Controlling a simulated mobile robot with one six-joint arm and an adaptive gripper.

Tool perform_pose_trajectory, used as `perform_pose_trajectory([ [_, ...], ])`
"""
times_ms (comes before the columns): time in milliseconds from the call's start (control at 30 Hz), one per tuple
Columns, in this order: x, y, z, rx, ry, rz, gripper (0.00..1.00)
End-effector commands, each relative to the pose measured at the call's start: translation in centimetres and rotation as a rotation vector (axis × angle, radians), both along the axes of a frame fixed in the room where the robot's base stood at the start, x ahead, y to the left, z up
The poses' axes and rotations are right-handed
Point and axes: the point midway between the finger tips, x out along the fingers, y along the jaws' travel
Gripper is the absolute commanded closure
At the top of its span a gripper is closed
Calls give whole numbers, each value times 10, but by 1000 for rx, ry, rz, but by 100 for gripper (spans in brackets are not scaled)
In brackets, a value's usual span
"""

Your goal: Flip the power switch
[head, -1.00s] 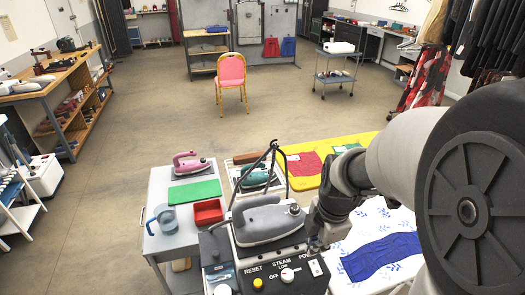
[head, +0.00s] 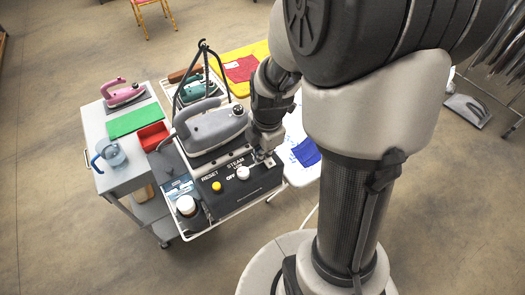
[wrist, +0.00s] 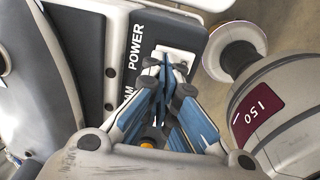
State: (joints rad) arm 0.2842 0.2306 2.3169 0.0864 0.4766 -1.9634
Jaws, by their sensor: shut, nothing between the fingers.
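In the head view my gripper (head: 262,157) is at the panel's right end, largely covering the switch.
A grey iron (head: 212,128) rests above the panel. A yellow button (head: 216,186) and a white knob (head: 243,173) sit left of my gripper. A grey cart (head: 92,125) holds a red tray and a jug.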

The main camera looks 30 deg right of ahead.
Motion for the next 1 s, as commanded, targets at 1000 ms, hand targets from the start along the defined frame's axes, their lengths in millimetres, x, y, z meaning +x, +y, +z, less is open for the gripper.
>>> perform_pose_trajectory([
  [1000,4,1,-13,-6,195,0,100],
])
